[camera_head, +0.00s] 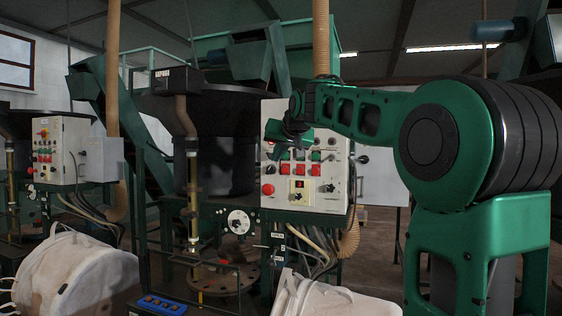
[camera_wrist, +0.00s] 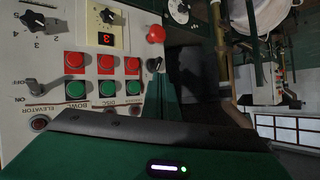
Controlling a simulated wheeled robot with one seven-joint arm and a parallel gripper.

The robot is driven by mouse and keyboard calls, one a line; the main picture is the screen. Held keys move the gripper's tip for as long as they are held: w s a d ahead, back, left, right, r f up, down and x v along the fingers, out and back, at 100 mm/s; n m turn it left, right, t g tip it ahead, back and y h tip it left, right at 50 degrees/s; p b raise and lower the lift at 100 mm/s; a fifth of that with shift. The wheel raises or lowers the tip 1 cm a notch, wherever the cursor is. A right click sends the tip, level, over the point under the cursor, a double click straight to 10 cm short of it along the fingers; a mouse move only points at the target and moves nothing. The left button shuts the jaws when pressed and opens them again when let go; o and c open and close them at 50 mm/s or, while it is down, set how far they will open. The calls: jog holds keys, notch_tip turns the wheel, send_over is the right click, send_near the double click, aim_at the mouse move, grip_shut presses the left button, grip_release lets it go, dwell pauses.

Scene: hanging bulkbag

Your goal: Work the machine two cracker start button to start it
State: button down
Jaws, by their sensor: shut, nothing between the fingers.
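The white control panel (camera_head: 335,190) stands in the middle of the head view and fills the upper left of the wrist view (camera_wrist: 50,65). It has a row of red buttons (camera_wrist: 105,64) and a row of green buttons (camera_wrist: 107,88). Labels reading BOWL and DISC show by two of the green buttons; the label by the third green button (camera_wrist: 132,87) is too small to read, so I cannot confirm the cracker start button. My gripper (camera_head: 272,146) is shut and empty, in front of the panel's upper left.
The panel also carries a red mushroom button (camera_wrist: 155,34), a display showing 3 (camera_wrist: 105,39), black knobs (camera_wrist: 108,16) and a toggle lever (camera_wrist: 45,85). A second panel (camera_head: 46,150) stands at the left. White bags (camera_head: 75,275) and a blue switch box (camera_head: 162,305) are low in front.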

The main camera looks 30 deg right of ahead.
jog(key=shift+w+d, duration=0.8)
jog(key=shift+d, duration=0.3)
jog(key=shift+w+d, duration=0.8)
jog(key=shift+d, duration=0.25)
dwell(0.5)
jog(key=shift+w+d, duration=0.2)
jog(key=shift+d, duration=0.15)
jog(key=shift+w+d, duration=0.25)
jog(key=shift+d, duration=0.1)
dwell(0.8)
jog(key=shift+s+a, duration=0.1)
jog(key=shift+a, duration=0.05)
jog(key=shift+s+a, duration=0.4)
jog(key=shift+a, duration=0.15)
dwell(0.3)
jog(key=shift+s+a, duration=0.8)
jog(key=shift+a, duration=0.2)
jog(key=shift+s+a, duration=0.75)
jog(key=shift+a, duration=0.25)
